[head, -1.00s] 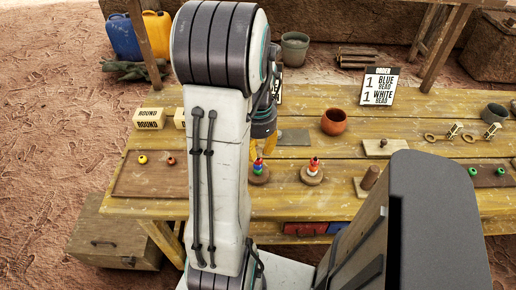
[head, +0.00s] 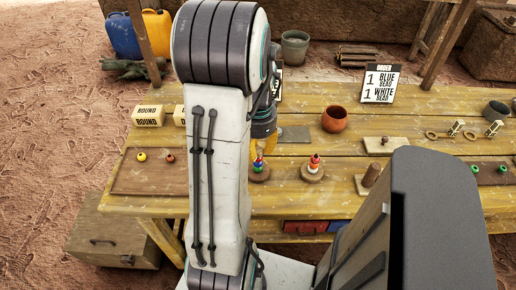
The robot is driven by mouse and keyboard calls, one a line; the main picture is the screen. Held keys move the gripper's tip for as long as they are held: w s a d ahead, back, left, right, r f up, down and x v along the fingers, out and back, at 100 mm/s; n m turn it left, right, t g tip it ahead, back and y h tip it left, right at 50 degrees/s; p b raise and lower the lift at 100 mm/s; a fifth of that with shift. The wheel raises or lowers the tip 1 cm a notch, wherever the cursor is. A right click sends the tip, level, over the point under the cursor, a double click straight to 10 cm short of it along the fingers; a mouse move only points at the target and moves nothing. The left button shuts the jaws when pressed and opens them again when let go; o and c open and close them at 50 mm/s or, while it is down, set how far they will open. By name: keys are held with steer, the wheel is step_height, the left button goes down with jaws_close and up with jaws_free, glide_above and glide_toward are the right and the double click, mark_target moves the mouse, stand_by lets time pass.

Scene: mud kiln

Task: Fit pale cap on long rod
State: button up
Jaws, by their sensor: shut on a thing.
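My gripper (head: 261,146), with yellow-orange fingers, points down over the left of two round wooden bases and is partly hidden behind my arm. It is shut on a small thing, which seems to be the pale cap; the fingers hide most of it. Just below is a stack of coloured beads (head: 258,167) on the left base (head: 260,176). The rod inside is hidden, and I cannot tell whether the cap touches it. A second bead stack (head: 314,162) with a red top stands on the right base (head: 312,175), apart from my gripper.
An orange-brown pot (head: 334,119) and an order sign (head: 381,84) stand behind. A brown tray (head: 128,178) with a yellow and a red bead lies left. A wooden block with a peg (head: 371,174) is right. Pale lettered blocks (head: 149,116) sit back left.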

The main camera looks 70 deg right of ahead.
stand_by(0.4)
steer(key=o, duration=0.9)
steer(key=shift+c, duration=0.2)
steer(key=shift+r, duration=0.1)
steer(key=shift+r+p, duration=3.3)
steer(key=shift+r, duration=0.65)
